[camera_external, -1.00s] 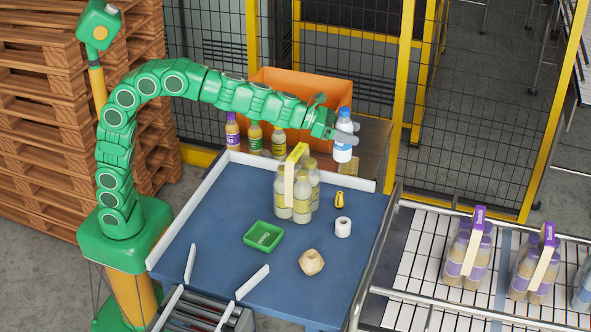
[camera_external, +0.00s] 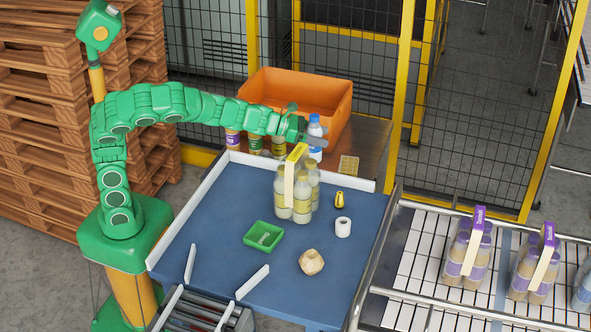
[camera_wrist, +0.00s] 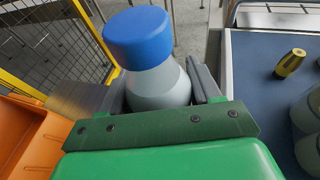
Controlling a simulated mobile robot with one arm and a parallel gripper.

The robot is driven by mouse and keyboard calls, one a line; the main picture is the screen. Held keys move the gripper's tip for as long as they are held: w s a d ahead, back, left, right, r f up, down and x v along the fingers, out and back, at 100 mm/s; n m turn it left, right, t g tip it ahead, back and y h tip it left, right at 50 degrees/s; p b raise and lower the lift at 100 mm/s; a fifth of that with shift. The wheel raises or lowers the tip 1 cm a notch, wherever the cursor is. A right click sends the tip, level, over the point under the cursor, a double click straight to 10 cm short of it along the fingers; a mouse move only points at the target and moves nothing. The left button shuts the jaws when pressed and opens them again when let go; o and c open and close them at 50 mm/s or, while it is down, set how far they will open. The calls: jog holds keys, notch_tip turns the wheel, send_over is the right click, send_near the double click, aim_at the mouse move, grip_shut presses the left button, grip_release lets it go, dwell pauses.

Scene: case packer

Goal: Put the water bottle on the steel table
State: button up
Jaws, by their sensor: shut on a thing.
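The water bottle (camera_external: 315,136) is clear with a blue cap and a pale label. My gripper (camera_external: 312,138) is shut on it and holds it upright over the steel table (camera_external: 372,140) behind the blue work surface. In the wrist view, the bottle (camera_wrist: 158,75) stands between the two grey fingers of my gripper (camera_wrist: 162,92), its blue cap above them.
An orange bin (camera_external: 325,95) stands at the back of the steel table. Several small bottles (camera_external: 254,140) stand left of my gripper. A bottle pack with a yellow handle (camera_external: 296,188) is on the blue table (camera_external: 215,220) in front. A yellowish sponge-like block (camera_external: 349,165) lies at right.

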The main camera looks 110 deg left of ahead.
jog(key=s+a+f+n+y, duration=0.1)
jog(key=s+a+f, duration=0.15)
jog(key=s, duration=0.25)
jog(key=s+a+f, duration=0.2)
jog(key=s+f, duration=0.1)
jog(key=s, duration=0.2)
jog(key=shift+w+a+f, duration=1.25)
jog(key=shift+w+f, duration=0.7)
jog(key=shift+f, duration=0.25)
jog(key=shift+w+a+f, duration=1.3)
jog(key=shift+w+f, duration=0.65)
jog(key=shift+f, duration=0.3)
jog(key=shift+w+a+f, duration=1.25)
jog(key=shift+w+f, duration=0.7)
jog(key=shift+f, duration=0.25)
jog(key=shift+f, duration=0.15)
jog(key=o, duration=1.4)
jog(key=shift+r, duration=0.2)
